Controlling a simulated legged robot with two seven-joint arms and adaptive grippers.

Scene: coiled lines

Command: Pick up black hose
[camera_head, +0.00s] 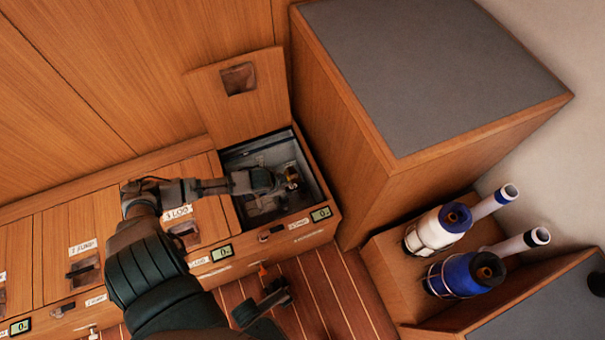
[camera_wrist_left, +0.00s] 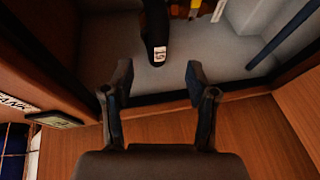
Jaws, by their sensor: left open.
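The open locker compartment (camera_head: 312,165) has a grey interior. My left gripper (camera_head: 288,180) reaches into its opening from the left in the head view. In the left wrist view the left gripper (camera_wrist_left: 158,78) is open, with nothing between its fingers. A black item with a white tag, which looks like the black hose (camera_wrist_left: 154,25), lies on the grey floor just beyond the fingertips, apart from them. Its far end is cut off by the frame. In the head view my arm hides much of the interior. A dark jointed part, apparently my right gripper (camera_head: 268,300), is low in front of the lockers.
The raised wooden lid (camera_head: 230,105) stands behind the opening. A tall grey-topped cabinet (camera_head: 430,65) borders it on the right. Several closed lids line the left. A yellow item (camera_wrist_left: 195,8) lies beside the hose.

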